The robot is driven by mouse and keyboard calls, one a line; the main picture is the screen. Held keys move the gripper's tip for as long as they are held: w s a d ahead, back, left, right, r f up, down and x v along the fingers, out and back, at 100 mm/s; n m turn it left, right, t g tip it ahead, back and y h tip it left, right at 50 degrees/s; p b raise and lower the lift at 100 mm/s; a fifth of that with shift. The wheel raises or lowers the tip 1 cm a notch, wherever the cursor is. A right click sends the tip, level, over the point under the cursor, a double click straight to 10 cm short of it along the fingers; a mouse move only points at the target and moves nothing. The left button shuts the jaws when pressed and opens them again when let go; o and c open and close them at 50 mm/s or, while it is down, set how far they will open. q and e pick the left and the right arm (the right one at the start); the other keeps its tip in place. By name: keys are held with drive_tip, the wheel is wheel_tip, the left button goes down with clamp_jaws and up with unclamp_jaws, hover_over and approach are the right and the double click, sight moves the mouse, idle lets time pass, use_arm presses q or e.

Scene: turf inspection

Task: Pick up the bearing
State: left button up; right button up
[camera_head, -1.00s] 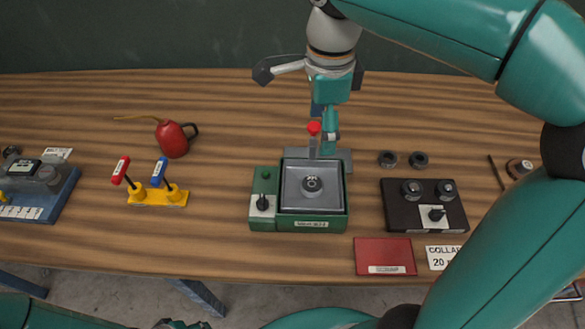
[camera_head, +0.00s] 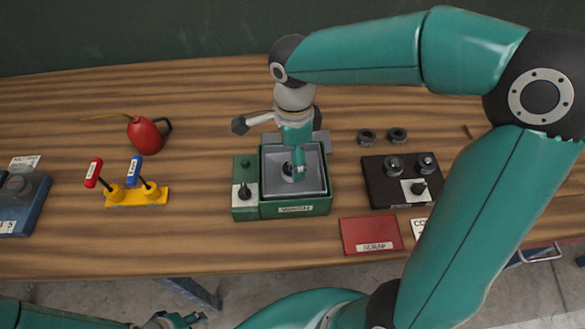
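The bearing (camera_head: 287,169) is a small dark ring lying in the grey tray of a green-framed washer unit (camera_head: 268,209) at mid-table, partly hidden by my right gripper. My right gripper (camera_head: 298,172) points straight down into the tray, its fingertips at the bearing's right side. The fingers overlap from this angle, so I cannot tell their gap or whether they touch the bearing. My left gripper (camera_head: 178,320) is low at the bottom edge, away from the table, only partly in view.
Right of the unit are a black block with knobs (camera_head: 375,192), a red pad (camera_head: 370,234) and two dark rings (camera_head: 367,137). To the left are a yellow lever base (camera_head: 136,195) and a red oil can (camera_head: 145,135). The wood between them is clear.

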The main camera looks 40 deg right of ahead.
wheel_tip(320, 180, down, 3)
drive_tip(key=shift+a+f, duration=0.1)
drive_tip(key=shift+f, duration=0.1)
drive_tip(key=shift+s, duration=0.1)
drive_tip(key=shift+c, duration=0.2)
drive_tip(key=shift+r, duration=0.1)
drive_tip(key=c, duration=1.5)
